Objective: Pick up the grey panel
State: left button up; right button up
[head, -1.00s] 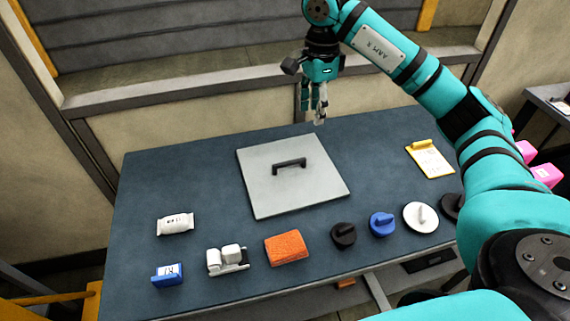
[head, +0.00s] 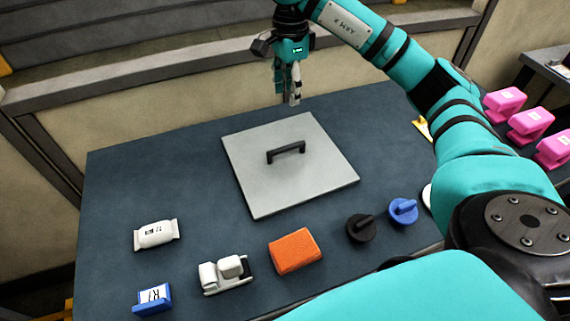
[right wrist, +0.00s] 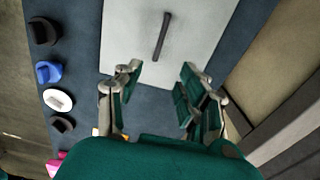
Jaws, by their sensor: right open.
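The grey panel (head: 290,180) lies flat on the dark blue table, with a black bar handle (head: 286,151) standing up from its middle. In the right wrist view the panel (right wrist: 190,30) and its handle (right wrist: 161,37) lie beyond the fingers. My right gripper (head: 290,98) points down above the table's far edge, behind the panel and apart from it. Its fingers (right wrist: 155,95) are spread and empty in the right wrist view. My left gripper is not in view.
On the table (head: 130,190) in front of the panel are a white pouch (head: 156,234), a blue box (head: 153,299), a white device (head: 226,274), an orange sponge (head: 294,251), and black (head: 361,228) and blue (head: 403,211) knobbed discs. Pink objects (head: 530,123) stand at right.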

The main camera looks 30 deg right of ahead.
jog(key=f, duration=0.1)
jog(key=p, duration=0.2)
send_over(286, 146)
jog(key=f, duration=1.1)
jog(key=shift+s+d+f, duration=0.15)
jog(key=shift+d+f, duration=0.1)
jog(key=shift+f, duration=0.05)
jog(key=shift+f+p, duration=0.3)
jog(key=shift+f, duration=0.15)
jog(key=f+p, duration=0.1)
jog(key=f, duration=0.3)
jog(key=shift+a+f+p, duration=0.2)
jog(key=shift+f+p, duration=0.15)
jog(key=shift+f, duration=0.05)
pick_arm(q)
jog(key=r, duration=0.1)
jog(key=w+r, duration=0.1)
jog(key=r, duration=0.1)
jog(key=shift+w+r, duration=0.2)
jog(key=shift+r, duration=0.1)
pick_arm(e)
grip_shut()
jog(key=shift+r, duration=0.1)
